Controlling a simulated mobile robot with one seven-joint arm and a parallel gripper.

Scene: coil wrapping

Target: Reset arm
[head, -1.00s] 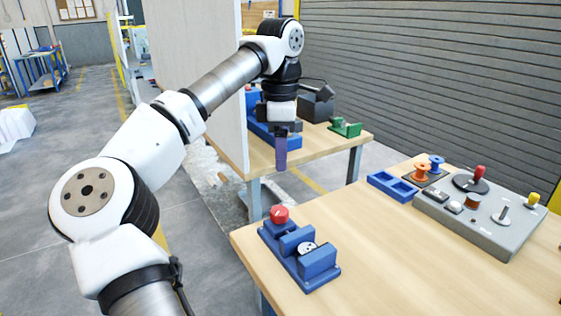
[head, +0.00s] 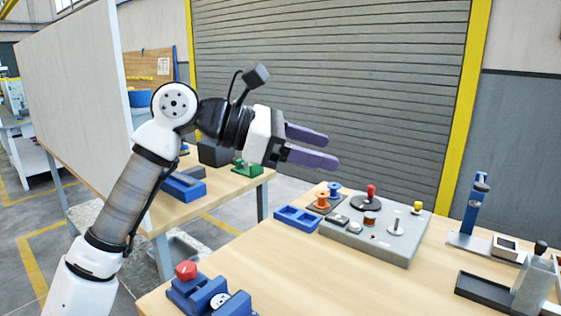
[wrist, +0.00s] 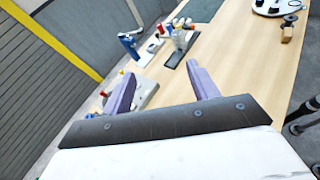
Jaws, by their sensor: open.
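My gripper (head: 322,147) is held up in the air to the left of and above the near table, with its two purple fingers pointing right. The fingers are spread apart with nothing between them. In the wrist view the same fingers (wrist: 160,88) show apart and empty, with the table beyond them.
The wooden table (head: 330,285) holds a grey panel (head: 375,240) with knobs and spools, a blue tray (head: 297,218), a blue fixture with a red knob (head: 186,271) and a blue stand (head: 473,215). A second table (head: 225,188) stands behind, beside a tall white board (head: 80,85).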

